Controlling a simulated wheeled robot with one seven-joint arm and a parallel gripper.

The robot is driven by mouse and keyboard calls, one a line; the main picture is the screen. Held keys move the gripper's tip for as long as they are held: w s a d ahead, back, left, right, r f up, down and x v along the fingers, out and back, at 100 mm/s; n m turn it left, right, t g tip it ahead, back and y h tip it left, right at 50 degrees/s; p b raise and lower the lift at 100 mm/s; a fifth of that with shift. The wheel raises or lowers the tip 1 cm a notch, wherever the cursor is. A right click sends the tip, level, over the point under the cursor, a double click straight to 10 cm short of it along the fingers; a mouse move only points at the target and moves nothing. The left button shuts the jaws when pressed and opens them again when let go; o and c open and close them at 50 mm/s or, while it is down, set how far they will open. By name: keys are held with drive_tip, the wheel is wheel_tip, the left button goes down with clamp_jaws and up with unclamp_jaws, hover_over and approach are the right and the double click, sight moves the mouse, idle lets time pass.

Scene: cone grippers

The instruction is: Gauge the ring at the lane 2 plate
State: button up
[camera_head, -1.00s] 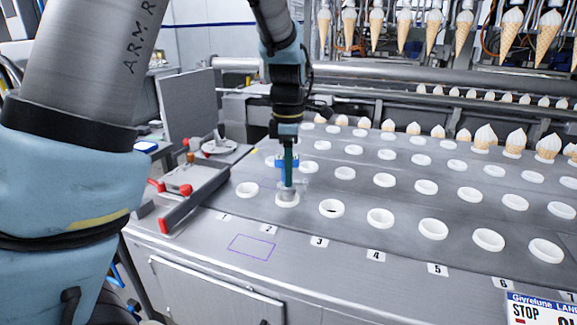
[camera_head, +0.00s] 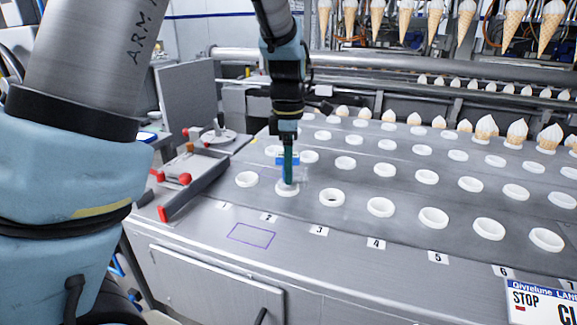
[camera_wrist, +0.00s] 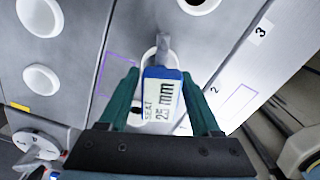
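My gripper (camera_head: 288,179) is shut on a gauge, whose white block (camera_wrist: 163,100) has blue edges and reads "SEAT 25 mm". Its grey metal tip (camera_wrist: 163,46) points at the white ring (camera_head: 287,190) in the front row behind the number 2 plate (camera_head: 269,217). The ring also shows partly in the wrist view (camera_wrist: 149,56), mostly hidden by the gauge and fingers. The tip appears to be in or right at the ring's opening; how deep it sits is hidden. The number 2 plate also shows in the wrist view (camera_wrist: 213,91).
Neighbouring rings for lane 1 (camera_head: 247,179) and lane 3 (camera_head: 320,197) stand close on either side. A grey tray with red knobs (camera_head: 197,172) lies to the left. A purple outline (camera_head: 251,235) marks bare metal in front. Ice-cream cones (camera_head: 487,127) stand at the back.

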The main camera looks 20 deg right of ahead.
drive_tip(key=shift+o, duration=0.9)
wheel_tip(320, 180, up, 11)
drive_tip(key=shift+f+b, duration=0.1)
drive_tip(key=shift+b, duration=0.5)
